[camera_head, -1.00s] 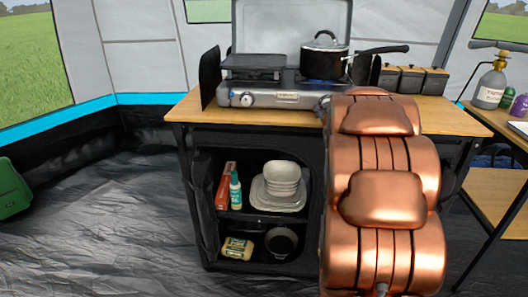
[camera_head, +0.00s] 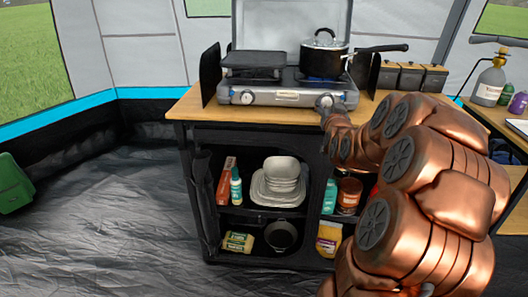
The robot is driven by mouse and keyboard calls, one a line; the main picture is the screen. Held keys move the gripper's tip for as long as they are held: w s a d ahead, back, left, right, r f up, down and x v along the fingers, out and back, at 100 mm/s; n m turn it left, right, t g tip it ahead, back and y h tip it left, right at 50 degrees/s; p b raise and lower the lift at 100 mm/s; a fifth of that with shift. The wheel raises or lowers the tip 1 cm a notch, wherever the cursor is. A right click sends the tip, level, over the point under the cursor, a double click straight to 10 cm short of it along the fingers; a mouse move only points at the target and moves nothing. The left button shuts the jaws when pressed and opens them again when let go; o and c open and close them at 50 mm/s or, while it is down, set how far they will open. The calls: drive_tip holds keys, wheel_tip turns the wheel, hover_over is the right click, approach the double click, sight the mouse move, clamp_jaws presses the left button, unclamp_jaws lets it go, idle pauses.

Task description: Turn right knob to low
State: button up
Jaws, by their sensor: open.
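The camp stove (camera_head: 285,97) is silver, with its lid raised, and stands on the wooden tabletop. Its left knob (camera_head: 246,97) is plainly visible on the front panel. The right knob (camera_head: 340,99) is at the right end of that panel, partly covered by my gripper. My gripper (camera_head: 326,103) is small and dark at the end of my copper arm, right at the stove's front by the right knob. It is open; whether the fingers touch the knob cannot be told. A black pot (camera_head: 322,62) with a lid sits on the right burner, with a bluish glow under it.
The pot's long handle (camera_head: 380,49) sticks out to the right above the stove. Dark canisters (camera_head: 411,76) stand on the tabletop (camera_head: 200,108) to the right. Shelves below hold bowls (camera_head: 281,172) and bottles.

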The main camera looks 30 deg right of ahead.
drive_tip(key=s+a+n+g+y+p, duration=0.2)
drive_tip(key=s+a+y+p, duration=0.1)
drive_tip(key=a, duration=0.7)
drive_tip(key=s+a+n+g+y+p, duration=0.1)
drive_tip(key=s+a+g+y+p, duration=0.2)
drive_tip(key=a, duration=0.7)
drive_tip(key=s+a+n+g+y+p, duration=0.2)
drive_tip(key=s+a+p, duration=0.3)
drive_tip(key=a, duration=0.5)
drive_tip(key=shift+a+f+n+g+y+p, duration=0.25)
drive_tip(key=shift+g+y+p, duration=0.2)
drive_tip(key=shift+p, duration=0.4)
drive_tip(key=shift+d+f, duration=0.1)
drive_tip(key=s+a+r+n+g+p, duration=0.1)
drive_tip(key=s+a+r+g+p, duration=0.2)
drive_tip(key=s, duration=0.5)
drive_tip(key=s+a+r+n+g+p, duration=0.1)
drive_tip(key=s+a+r+g+p, duration=0.2)
drive_tip(key=s, duration=0.6)
drive_tip(key=s+a+r+n+g+y+p, duration=0.1)
drive_tip(key=s+a+r+g+p, duration=0.2)
drive_tip(key=s+a+p, duration=0.2)
drive_tip(key=s+a, duration=0.1)
drive_tip(key=s, duration=0.2)
drive_tip(key=shift+s+a+r, duration=0.15)
drive_tip(key=shift+s+r, duration=0.15)
drive_tip(key=shift+r, duration=0.1)
